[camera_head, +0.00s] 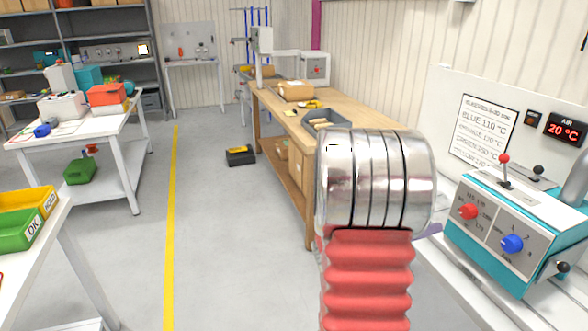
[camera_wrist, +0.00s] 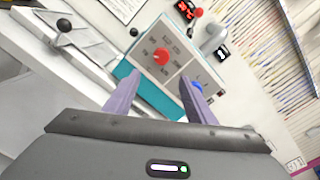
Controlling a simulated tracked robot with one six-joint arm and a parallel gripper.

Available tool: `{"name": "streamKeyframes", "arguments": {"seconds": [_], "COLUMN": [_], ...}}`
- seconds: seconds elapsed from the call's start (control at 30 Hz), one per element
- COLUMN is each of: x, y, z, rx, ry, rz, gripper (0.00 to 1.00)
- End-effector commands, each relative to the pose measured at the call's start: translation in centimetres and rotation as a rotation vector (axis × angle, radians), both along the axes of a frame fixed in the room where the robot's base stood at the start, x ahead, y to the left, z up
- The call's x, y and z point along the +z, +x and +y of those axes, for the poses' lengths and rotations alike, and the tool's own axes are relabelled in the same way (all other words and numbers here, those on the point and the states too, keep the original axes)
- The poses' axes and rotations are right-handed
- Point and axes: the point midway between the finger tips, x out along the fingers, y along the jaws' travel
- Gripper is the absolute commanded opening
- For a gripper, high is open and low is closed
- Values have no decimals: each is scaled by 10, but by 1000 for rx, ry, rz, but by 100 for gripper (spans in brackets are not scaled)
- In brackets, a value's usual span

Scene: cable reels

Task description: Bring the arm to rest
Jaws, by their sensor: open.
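My gripper (camera_wrist: 159,80) shows in the wrist view with its two purple fingers apart and nothing between them. It points toward a teal control box (camera_wrist: 124,70) with a red knob and a blue knob; the gap between the fingers and the box is hard to judge. In the head view my arm rises in the front centre right, and only a bit of a purple finger (camera_head: 430,231) shows behind it. The rest of the gripper is hidden there. The same control box stands right of the arm.
A white wall panel (camera_head: 450,100) with a temperature sheet and a red display stands behind the box. A long wooden bench (camera_head: 375,117) runs behind my arm. White tables (camera_head: 128,130) with bins stand at left.

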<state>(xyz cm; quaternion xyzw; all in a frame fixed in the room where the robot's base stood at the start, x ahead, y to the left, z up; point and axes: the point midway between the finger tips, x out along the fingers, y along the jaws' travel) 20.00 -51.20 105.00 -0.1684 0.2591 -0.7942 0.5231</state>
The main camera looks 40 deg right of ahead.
Motion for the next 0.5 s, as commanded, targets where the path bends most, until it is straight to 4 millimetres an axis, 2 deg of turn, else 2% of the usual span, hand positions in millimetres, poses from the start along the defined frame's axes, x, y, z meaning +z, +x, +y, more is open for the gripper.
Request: {"name": "streamKeyframes", "arguments": {"seconds": [0.37, 0.5], "x": [-1, -13], "y": [1, -7], "z": [0, 3], "rx": [2, -32], "ry": [-11, -10], "rz": [-35, -146], "gripper": [50, 50]}}
